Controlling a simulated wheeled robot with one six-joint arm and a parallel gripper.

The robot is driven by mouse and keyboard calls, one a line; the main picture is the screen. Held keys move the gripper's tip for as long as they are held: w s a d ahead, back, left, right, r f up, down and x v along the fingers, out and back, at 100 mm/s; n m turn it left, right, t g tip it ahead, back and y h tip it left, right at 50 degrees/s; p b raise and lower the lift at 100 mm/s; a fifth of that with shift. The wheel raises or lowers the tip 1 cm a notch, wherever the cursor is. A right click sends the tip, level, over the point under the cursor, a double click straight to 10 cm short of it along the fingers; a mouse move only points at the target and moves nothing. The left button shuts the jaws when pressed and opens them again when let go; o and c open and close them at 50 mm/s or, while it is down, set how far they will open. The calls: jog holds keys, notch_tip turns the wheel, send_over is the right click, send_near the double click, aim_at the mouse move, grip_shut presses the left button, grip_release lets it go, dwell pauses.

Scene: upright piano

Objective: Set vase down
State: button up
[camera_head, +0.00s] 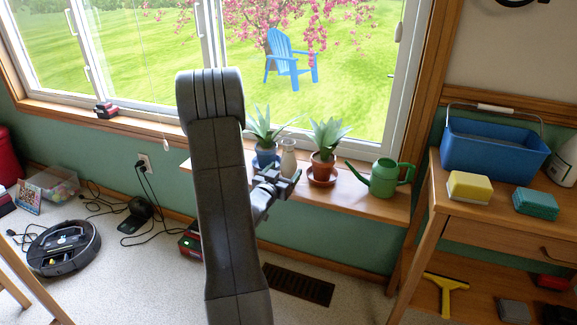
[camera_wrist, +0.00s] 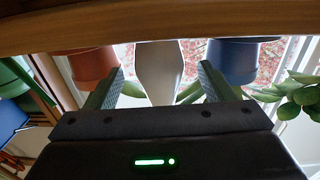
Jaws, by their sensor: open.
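The pale cream vase (camera_head: 289,160) stands upright on the wooden window sill (camera_head: 370,200), between two potted plants. In the wrist view, which shows the scene upside down, the vase (camera_wrist: 159,62) is between my two open fingers, with a visible gap on each side. Its base is at the sill's edge in that picture. My gripper (camera_head: 285,182) is at the front of the sill, close to the vase and open; its fingers also show in the wrist view (camera_wrist: 160,82). My arm covers the left part of the sill.
A blue pot (camera_head: 266,157) is left of the vase, and a terracotta pot (camera_head: 322,168) is close on its right. A green watering can (camera_head: 384,178) stands farther right. A wooden desk (camera_head: 470,218) holds a blue bucket (camera_head: 490,148) and sponges.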

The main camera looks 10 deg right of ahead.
aim_at(285, 170)
jog(key=x, duration=0.3)
jog(key=shift+d, duration=0.15)
jog(key=c, duration=1.2)
